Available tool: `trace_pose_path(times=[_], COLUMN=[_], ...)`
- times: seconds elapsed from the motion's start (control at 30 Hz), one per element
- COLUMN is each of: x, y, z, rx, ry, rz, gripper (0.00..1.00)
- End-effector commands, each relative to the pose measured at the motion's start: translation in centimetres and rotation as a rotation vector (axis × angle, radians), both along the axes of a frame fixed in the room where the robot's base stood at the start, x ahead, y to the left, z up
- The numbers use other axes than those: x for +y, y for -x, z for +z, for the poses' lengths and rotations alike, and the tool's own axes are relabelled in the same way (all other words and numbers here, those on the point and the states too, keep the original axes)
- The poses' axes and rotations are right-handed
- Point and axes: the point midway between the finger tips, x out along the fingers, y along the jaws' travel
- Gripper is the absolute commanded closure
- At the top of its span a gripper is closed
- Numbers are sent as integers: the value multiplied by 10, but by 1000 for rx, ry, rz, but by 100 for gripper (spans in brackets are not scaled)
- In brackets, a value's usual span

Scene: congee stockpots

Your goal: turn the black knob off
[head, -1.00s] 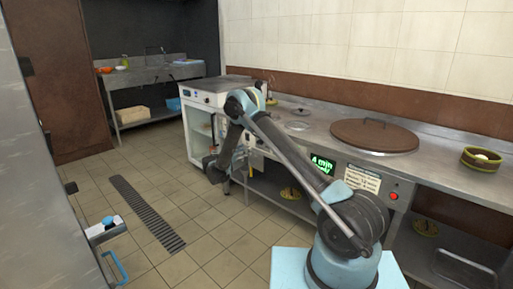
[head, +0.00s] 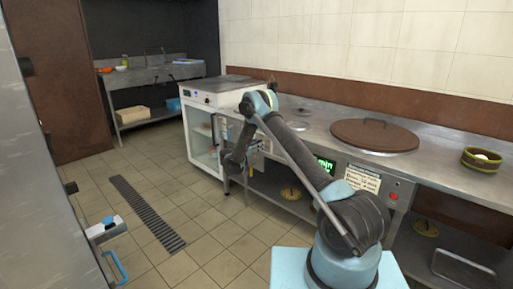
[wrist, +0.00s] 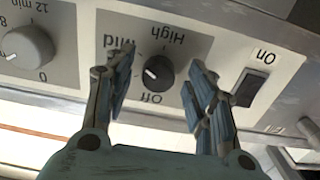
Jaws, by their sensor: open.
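The black knob (wrist: 159,73) is on a pale control panel in the wrist view, which shows the panel's lettering upside down. Its white mark points roughly left in the picture; the labels Off, High and Mild are around it. My gripper (wrist: 161,76) is open, with one finger on each side of the knob in the picture. I cannot tell whether either finger touches it. In the head view my gripper end (head: 232,163) hangs in front of the counter units, and the knob cannot be made out.
A grey timer dial (wrist: 27,46) is left of the knob and a black On switch (wrist: 249,87) is right of it. In the head view, a white cabinet (head: 203,135) stands behind my gripper. A large brown lid (head: 374,135) is on the counter.

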Motion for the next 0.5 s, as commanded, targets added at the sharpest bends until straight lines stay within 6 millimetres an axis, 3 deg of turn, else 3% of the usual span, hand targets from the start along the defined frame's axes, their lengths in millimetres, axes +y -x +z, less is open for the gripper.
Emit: trace_pose_path(times=[0.1, 0.3, 0.5], x=[0, 0, 3], y=[0, 0, 0], z=[0, 0, 0], rx=[0, 0, 2], ry=[0, 0, 2], rz=[0, 0, 2], gripper=[50, 94, 94])
